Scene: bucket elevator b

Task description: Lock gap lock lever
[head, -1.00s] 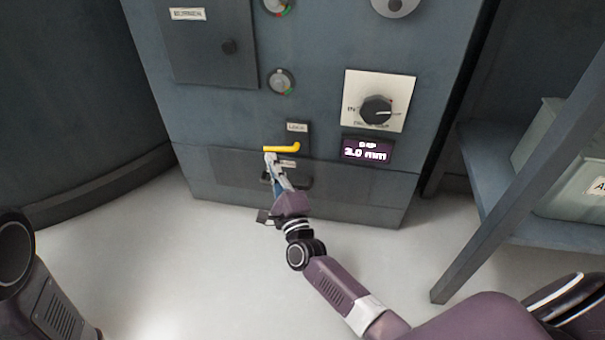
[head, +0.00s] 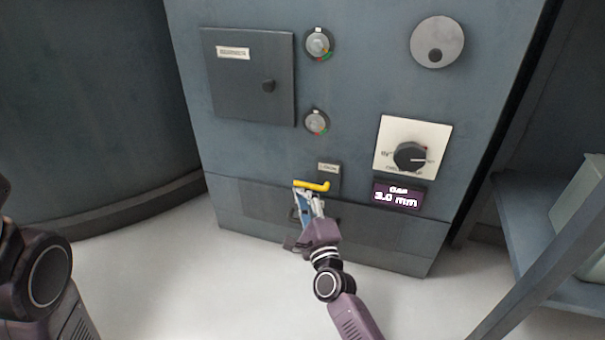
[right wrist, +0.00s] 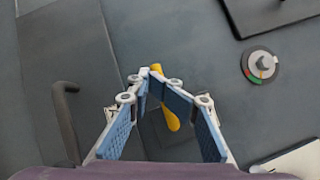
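The yellow lock lever (head: 313,186) sits low on the grey cabinet, just under a small label plate. It lies about level, its right end bent up. My right gripper (head: 306,193) is at the lever's left part, its fingers just below it. In the right wrist view the lever (right wrist: 171,118) shows between and partly behind the blue finger pads of the gripper (right wrist: 151,76). The fingertips lean close together there; whether they grip the lever is unclear. The gap display (head: 397,196) reads about 3.0 mm. Only part of my left arm shows; its gripper is out of view.
Above the display is a black knob (head: 409,156) on a white plate. A small door (head: 249,80), two round dials (head: 319,44) (head: 316,121) and a grey disc (head: 437,43) are higher up. A dark handle (right wrist: 66,120) shows left of my gripper. A shelf (head: 540,225) stands at right.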

